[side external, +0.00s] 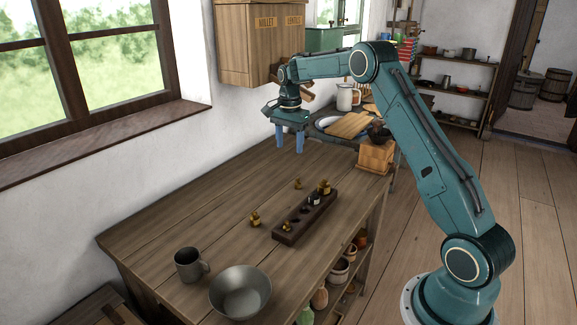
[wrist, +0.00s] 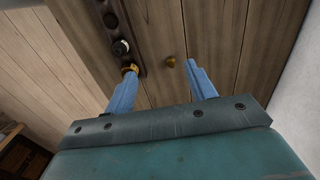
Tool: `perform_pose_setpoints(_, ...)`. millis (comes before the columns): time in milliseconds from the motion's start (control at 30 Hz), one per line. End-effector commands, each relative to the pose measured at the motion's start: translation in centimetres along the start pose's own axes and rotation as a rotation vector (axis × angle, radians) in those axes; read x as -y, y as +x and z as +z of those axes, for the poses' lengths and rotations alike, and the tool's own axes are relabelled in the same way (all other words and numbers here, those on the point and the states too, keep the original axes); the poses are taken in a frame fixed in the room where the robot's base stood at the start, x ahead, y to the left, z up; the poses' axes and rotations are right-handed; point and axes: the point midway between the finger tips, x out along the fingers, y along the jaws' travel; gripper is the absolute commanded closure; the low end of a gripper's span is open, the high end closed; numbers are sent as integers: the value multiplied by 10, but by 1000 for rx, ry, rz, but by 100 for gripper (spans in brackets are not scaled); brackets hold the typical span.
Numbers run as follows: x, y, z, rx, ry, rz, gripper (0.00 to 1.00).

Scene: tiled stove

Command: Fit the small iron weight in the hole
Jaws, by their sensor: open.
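A long dark wooden block (side external: 292,224) with a row of holes lies on the table. A dark weight with a pale top (side external: 314,199) stands in the block, perhaps the iron one; it shows in the wrist view too (wrist: 120,47). My gripper (side external: 290,148) is open and empty, pointing down, well above the table beyond the block.
A grey mug (side external: 190,264) and a metal bowl (side external: 240,291) stand at the table's near end. A wooden box (side external: 376,157) stands at the far right edge. A wall cabinet (side external: 258,45) hangs behind my gripper. The table's left side is mostly clear.

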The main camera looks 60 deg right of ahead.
Motion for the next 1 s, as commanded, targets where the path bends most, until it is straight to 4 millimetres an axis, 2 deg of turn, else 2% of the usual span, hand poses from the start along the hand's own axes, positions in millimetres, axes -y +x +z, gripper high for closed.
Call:
perform_pose_setpoints(300,13,-16,4,0,0,-1,45)
perform_pose_setpoints(1000,14,-19,4,0,-2,-1,45)
